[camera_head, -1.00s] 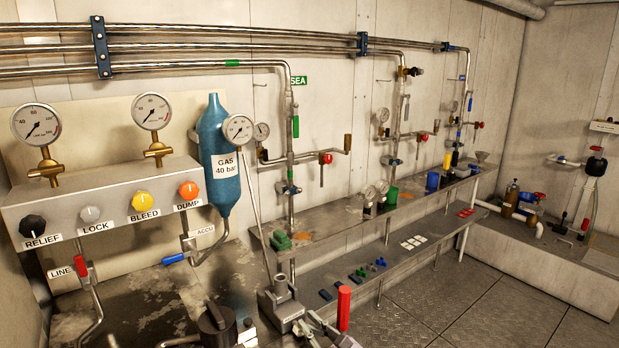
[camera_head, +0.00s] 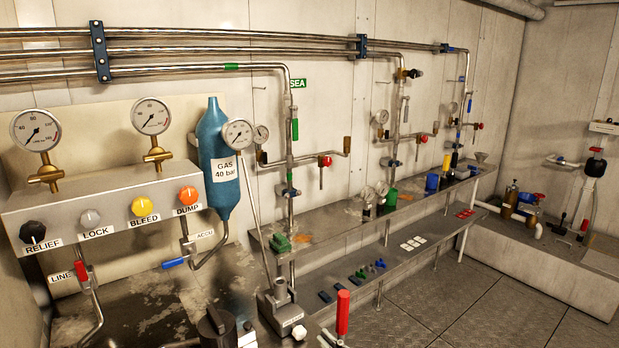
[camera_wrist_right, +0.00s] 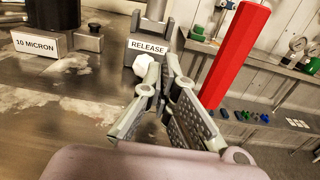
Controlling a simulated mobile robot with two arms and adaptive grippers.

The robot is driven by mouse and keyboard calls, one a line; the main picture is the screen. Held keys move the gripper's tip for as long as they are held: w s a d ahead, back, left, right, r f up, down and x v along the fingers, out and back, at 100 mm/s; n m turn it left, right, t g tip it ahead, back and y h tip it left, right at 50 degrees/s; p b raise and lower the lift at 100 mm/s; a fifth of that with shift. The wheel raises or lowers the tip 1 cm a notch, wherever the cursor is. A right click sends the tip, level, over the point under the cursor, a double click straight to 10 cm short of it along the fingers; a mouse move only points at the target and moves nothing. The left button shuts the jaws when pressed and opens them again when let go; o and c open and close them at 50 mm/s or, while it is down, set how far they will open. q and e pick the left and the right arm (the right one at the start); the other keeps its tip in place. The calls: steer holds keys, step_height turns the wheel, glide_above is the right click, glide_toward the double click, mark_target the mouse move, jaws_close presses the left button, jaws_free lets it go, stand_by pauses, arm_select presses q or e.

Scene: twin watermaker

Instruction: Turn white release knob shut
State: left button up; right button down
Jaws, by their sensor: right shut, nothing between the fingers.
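The white release knob (camera_wrist_right: 152,63) sits just below the RELEASE label (camera_wrist_right: 149,46) in the right wrist view. In the head view the knob (camera_head: 299,332) is a small white spot on a grey metal block near the bottom edge. My right gripper (camera_wrist_right: 163,76) is shut and empty. Its fingertips are close to the knob and partly cover its lower right side. I cannot tell whether they touch it. In the head view only a small part of my right gripper (camera_head: 330,338) shows at the bottom edge. My left gripper is not in view.
A red handle (camera_wrist_right: 235,50) rises just right of my right gripper; it also shows in the head view (camera_head: 342,312). A 10 MICRON label (camera_wrist_right: 36,44) is at left. The control box (camera_head: 100,215) with colored knobs stands at left. Shelves run along the wall.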

steer(key=shift+s+d, duration=0.15)
steer(key=shift+s, duration=0.15)
